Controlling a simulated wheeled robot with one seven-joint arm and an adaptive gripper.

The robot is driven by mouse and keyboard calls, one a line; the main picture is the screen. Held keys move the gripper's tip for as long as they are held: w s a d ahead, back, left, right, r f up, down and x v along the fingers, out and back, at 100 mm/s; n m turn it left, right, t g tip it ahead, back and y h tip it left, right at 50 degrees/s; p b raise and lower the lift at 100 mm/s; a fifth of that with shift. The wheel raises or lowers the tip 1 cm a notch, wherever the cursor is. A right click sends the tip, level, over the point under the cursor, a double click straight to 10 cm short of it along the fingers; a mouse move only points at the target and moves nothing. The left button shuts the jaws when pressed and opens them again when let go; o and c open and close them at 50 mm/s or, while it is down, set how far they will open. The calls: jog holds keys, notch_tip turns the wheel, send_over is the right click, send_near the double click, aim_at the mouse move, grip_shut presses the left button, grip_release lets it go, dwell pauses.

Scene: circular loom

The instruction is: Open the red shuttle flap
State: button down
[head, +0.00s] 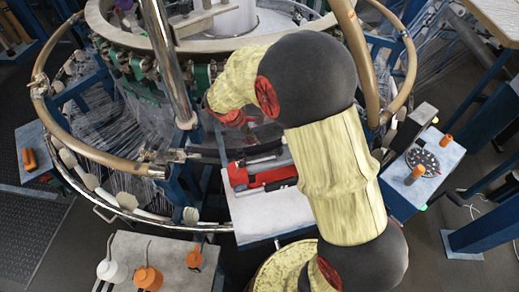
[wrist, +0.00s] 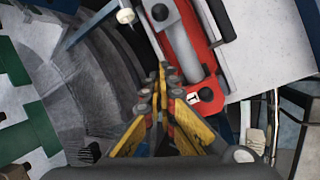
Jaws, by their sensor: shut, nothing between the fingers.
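The red shuttle (head: 270,178) lies at the loom's near edge, beside a pale plate (head: 262,215), in the head view. In the wrist view the red shuttle (wrist: 214,60) runs along the upper middle, with a grey cylinder (wrist: 182,45) in its frame and a small white mark near its lower end. I cannot make out which part is the flap or whether it is open. My gripper (wrist: 163,72) is shut and empty, its yellow fingers pointing toward the shuttle's left side. Whether the tips touch it is unclear. In the head view my arm hides part of the shuttle.
The loom's tan ring rail (head: 95,150) curves around the left side. A side table (head: 425,185) with a dark disc stands at right. A grey table (head: 130,250) with white and orange containers stands at lower left. A blue post rises at lower right.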

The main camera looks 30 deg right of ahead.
jog(key=shift+s+d+f+b, duration=0.3)
jog(key=shift+d+f+b, duration=0.4)
jog(key=shift+d+f, duration=0.45)
jog(key=shift+s+d+f+b, duration=0.25)
jog(key=shift+d+f+b, duration=0.45)
jog(key=shift+d+f, duration=0.4)
jog(key=shift+s+d+f+b, duration=0.3)
jog(key=shift+d+f+b, duration=0.5)
jog(key=shift+f, duration=0.5)
jog(key=shift+d, duration=0.1)
jog(key=shift+r+p, duration=0.2)
jog(key=shift+p, duration=0.35)
jog(key=shift+d+r+y+p, duration=0.1)
jog(key=shift+r+y+p, duration=0.2)
jog(key=shift+p, duration=0.45)
